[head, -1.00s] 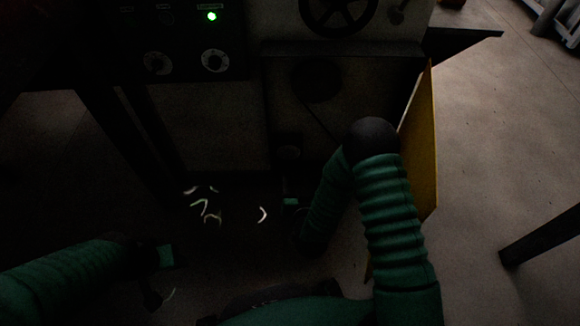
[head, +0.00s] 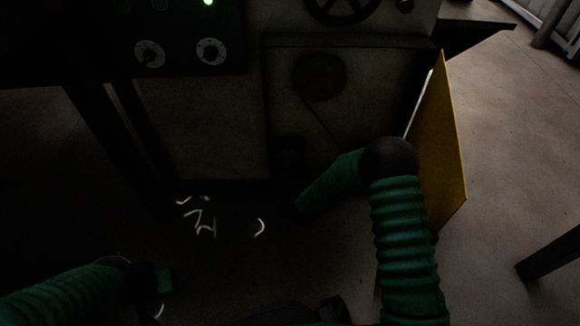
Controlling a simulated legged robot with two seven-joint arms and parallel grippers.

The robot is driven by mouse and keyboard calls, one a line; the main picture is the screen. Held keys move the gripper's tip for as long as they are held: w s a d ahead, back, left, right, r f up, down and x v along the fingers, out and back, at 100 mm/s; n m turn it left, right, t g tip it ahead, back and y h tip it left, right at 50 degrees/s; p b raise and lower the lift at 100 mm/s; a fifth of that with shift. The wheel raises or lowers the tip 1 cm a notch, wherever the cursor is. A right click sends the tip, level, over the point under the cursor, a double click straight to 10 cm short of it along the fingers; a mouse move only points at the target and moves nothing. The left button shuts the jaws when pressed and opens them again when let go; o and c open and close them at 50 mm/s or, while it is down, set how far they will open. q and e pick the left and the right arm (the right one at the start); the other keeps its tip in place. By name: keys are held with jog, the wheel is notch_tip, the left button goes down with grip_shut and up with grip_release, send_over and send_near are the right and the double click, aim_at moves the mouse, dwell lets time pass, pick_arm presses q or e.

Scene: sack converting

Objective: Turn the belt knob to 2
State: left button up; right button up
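Two round dials with pale faces sit on the dark control panel (head: 190,22) at the upper left: a left knob (head: 149,54) and a right knob (head: 211,51). Their labels and numbers are too dark and small to read, so I cannot tell which is the belt knob or its setting. My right arm bends at a dark elbow, and its forearm reaches down and left. My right gripper (head: 292,204) is lost in shadow at its end, below and right of the knobs, apart from them. My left gripper (head: 157,292) is low at the left, dark, fingers unclear.
A green lamp (head: 208,2) glows above the right knob. A handwheel (head: 342,6) is at the top. A yellow panel (head: 442,150) stands beside my right elbow. Pale curved scraps (head: 201,222) lie low in front of the machine. Open floor (head: 510,150) is at the right.

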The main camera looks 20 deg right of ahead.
grip_shut()
jog(key=shift+w+a+f+n+g+h+p, duration=0.1)
jog(key=shift+a+n+g+h+p, duration=0.1)
jog(key=shift+n+h+p, duration=1.15)
jog(key=shift+s+a+f+n+g+h+p, duration=0.15)
jog(key=shift+n+h+p, duration=0.55)
jog(key=shift+n+p, duration=1.1)
jog(key=shift+w+a+r+n+g+h+p, duration=0.1)
jog(key=shift+w+a+n+g+h+p, duration=0.1)
jog(key=shift+n+h+p, duration=1.3)
jog(key=shift+y, duration=0.45)
